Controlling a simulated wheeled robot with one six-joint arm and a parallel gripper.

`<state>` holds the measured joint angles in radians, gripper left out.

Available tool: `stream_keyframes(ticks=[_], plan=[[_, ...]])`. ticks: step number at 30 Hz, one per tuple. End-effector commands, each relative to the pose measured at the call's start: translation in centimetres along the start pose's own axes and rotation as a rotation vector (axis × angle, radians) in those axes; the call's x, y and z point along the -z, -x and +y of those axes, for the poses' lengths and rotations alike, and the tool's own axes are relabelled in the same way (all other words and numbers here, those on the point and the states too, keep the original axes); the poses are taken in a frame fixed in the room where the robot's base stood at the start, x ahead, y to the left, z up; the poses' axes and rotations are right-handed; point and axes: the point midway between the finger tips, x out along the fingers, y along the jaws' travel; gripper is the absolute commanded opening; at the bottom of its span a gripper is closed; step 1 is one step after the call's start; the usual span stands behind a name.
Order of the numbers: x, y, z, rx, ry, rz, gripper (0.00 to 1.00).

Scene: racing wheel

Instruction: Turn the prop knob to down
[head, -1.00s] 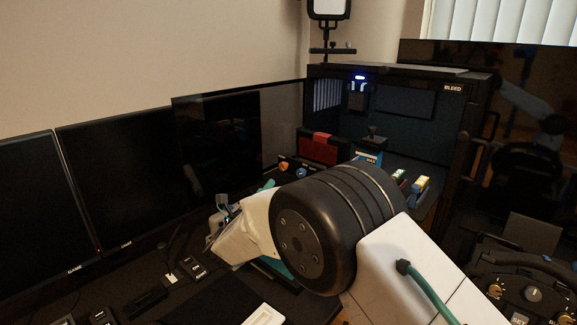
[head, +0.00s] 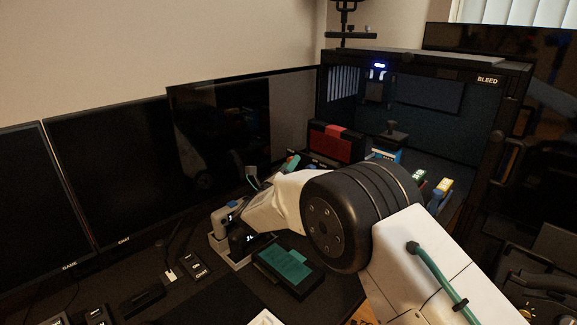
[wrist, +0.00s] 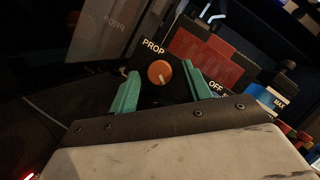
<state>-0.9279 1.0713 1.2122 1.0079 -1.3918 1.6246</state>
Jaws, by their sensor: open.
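The prop knob (wrist: 159,73) is round and orange with a short pale mark on its face. It sits on a dark panel under the white PROP label (wrist: 153,48) in the wrist view. My gripper (wrist: 160,70) is open, with one teal finger on the left of the knob and the other on the right. I cannot tell whether either finger touches it. The mark's exact direction is hard to read. In the head view my gripper reaches the panel area and one teal finger (head: 292,163) shows; the knob is hidden there.
A red-and-black block (head: 334,142) and a blue lever unit (head: 387,152) stand right of the knob panel. A dark monitor (head: 220,130) is behind and left. A grey device (head: 230,255) and a teal-topped box (head: 288,266) lie below my arm.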

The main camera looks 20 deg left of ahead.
Motion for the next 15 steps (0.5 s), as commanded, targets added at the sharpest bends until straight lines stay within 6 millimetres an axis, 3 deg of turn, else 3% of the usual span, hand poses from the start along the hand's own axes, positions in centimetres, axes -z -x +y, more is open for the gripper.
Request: stream_keyframes(ticks=[10, 11, 15], plan=[[-0.23, -0.48, 0.09, -0.002, -0.002, -0.002, 0.49], [-0.23, -0.47, 0.1, -0.002, -0.002, -0.002, 0.43], [-0.26, -0.43, 0.12, -0.002, -0.002, -0.002, 0.04]])
